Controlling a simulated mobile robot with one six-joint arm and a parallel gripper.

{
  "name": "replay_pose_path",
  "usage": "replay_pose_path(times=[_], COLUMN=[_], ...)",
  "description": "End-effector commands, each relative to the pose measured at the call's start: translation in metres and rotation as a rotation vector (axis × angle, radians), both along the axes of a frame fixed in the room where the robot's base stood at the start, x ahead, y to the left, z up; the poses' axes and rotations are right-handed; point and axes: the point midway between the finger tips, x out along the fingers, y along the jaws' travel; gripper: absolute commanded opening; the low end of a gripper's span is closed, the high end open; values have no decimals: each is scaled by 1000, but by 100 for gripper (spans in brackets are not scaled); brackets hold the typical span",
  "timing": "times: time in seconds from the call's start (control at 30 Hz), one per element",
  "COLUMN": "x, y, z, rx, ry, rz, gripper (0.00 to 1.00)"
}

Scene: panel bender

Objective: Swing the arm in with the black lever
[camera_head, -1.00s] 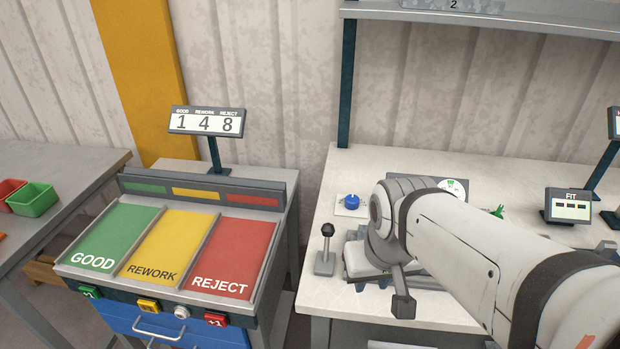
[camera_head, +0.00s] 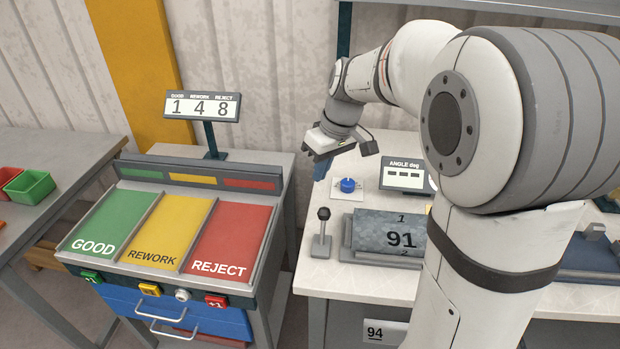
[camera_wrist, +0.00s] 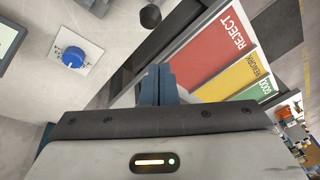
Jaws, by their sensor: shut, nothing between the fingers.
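The black lever (camera_head: 323,228) stands upright on a small grey base at the left front of the bench, its round black knob on top. The knob (camera_wrist: 150,16) also shows at the top of the wrist view. My gripper (camera_head: 320,172) hangs above the bench's left edge, behind and above the lever and apart from it. Its blue fingers (camera_wrist: 159,84) are closed together and empty. A grey machine bed with a plate marked 91 (camera_head: 390,236) lies right of the lever. The arm that the lever moves cannot be made out; my arm covers much of the bench.
A blue knob (camera_head: 347,185) sits on a white plate behind the lever. An angle display (camera_head: 404,174) stands beside it. The sorting stand with GOOD, REWORK and REJECT panels (camera_head: 230,240) is to the left. Free bench surface (camera_head: 350,287) lies in front of the lever.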

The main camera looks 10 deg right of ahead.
Motion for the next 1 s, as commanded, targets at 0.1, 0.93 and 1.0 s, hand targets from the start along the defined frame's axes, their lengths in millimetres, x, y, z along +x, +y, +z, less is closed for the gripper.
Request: replay_pose_path(times=[0.1,0.93,1.0], x=[18,30,31], y=[4,18,22], z=[-2,-46,-61], rx=[15,24,24], ry=[-1,1,1], rz=[49,78,78], gripper=[0,0,0])
